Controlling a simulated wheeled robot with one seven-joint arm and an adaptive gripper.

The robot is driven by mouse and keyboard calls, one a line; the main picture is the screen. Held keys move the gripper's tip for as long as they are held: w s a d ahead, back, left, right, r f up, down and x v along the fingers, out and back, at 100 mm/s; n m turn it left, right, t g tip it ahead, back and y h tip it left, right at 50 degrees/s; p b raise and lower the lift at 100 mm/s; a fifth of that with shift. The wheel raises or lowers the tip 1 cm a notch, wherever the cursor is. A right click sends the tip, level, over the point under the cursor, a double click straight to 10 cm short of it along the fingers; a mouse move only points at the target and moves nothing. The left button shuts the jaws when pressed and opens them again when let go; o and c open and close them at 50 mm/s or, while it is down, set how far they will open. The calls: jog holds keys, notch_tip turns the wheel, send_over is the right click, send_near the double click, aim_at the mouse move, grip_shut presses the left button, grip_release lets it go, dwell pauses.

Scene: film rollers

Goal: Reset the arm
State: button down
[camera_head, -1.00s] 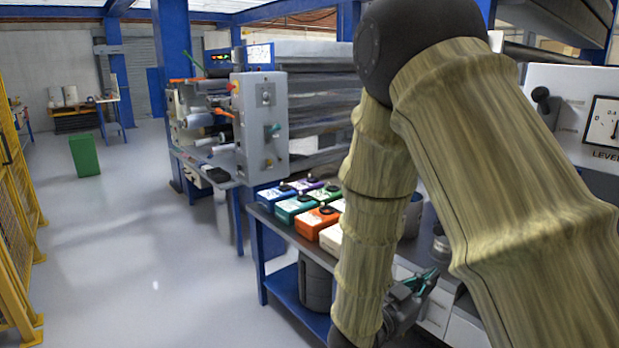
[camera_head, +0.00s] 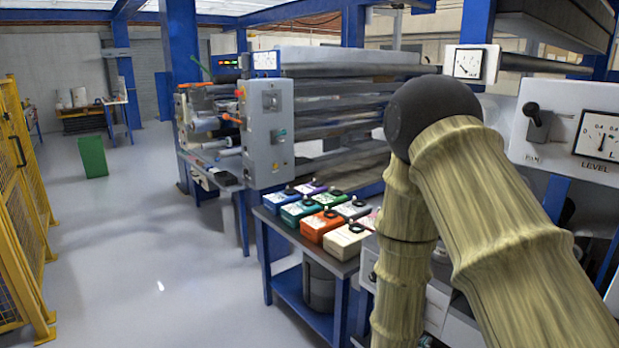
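My arm (camera_head: 500,215) fills the right side of the head view, bent at a dark round elbow joint (camera_head: 432,112). The forearm hangs down from the elbow to the bottom edge of the picture. Only a small dark piece shows beside its lower end at the bottom edge, perhaps part of my gripper. The fingers are out of the picture, so I cannot see whether they are open or shut or hold anything.
Left of the forearm, a blue-framed bench (camera_head: 285,235) carries several coloured boxes, among them an orange one (camera_head: 320,224). Behind stands the roller machine (camera_head: 267,130). A gauge panel (camera_head: 570,130) is at the right. Yellow fencing (camera_head: 22,200) borders open floor (camera_head: 150,240) at left.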

jog(key=s+a+f+n+g+y+p, duration=0.3)
jog(key=s+f+n+g+y+p, duration=0.3)
jog(key=s+f, duration=1.35)
jog(key=s+a+g+y, duration=0.1)
jog(key=s+g, duration=0.3)
jog(key=s, duration=0.9)
jog(key=shift+s+f+n+g+y+p, duration=0.15)
jog(key=shift+s+n+g+y+p, duration=0.25)
jog(key=shift+y, duration=0.4)
